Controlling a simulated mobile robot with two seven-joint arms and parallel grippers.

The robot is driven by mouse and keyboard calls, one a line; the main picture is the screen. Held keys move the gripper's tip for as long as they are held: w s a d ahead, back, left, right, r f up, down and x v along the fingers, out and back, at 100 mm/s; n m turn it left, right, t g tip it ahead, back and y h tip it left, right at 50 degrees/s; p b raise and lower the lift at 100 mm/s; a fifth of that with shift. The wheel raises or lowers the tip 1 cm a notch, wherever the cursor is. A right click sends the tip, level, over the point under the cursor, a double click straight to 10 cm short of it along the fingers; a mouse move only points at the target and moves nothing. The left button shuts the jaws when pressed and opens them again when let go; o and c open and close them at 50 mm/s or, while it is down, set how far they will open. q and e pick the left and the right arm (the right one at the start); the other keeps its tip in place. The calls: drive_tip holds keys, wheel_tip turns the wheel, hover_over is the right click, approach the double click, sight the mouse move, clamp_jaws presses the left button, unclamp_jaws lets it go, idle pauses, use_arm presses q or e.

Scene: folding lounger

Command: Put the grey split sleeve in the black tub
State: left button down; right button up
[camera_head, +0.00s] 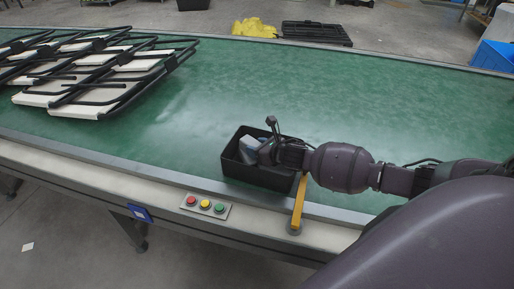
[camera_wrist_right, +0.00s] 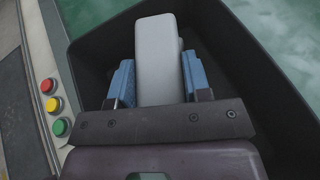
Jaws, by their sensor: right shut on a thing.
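The black tub (camera_head: 259,177) stands on the near edge of the green belt in the head view, just left of my right arm. My right gripper (camera_head: 264,150) is at the tub's opening. In the right wrist view my right gripper (camera_wrist_right: 158,85) is shut on the grey split sleeve (camera_wrist_right: 158,50), with a blue finger pad on each side. The sleeve is seen against the inside of the black tub (camera_wrist_right: 255,75). Whether it touches the tub's floor cannot be told. In the head view the sleeve is mostly hidden by the gripper. My left gripper is not in view.
Folded lounger frames (camera_head: 95,65) lie at the far left of the green belt (camera_head: 330,100). A yellow bar (camera_head: 299,203) sits right beside the tub. A panel with red, yellow and green buttons (camera_head: 205,206) is on the front rail. The middle of the belt is clear.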

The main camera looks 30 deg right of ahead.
drive_tip(key=shift+f, duration=0.4)
drive_tip(key=shift+f+b, duration=0.15)
drive_tip(key=shift+b, duration=0.15)
drive_tip(key=o, duration=0.8)
drive_tip(key=shift+o, duration=0.5)
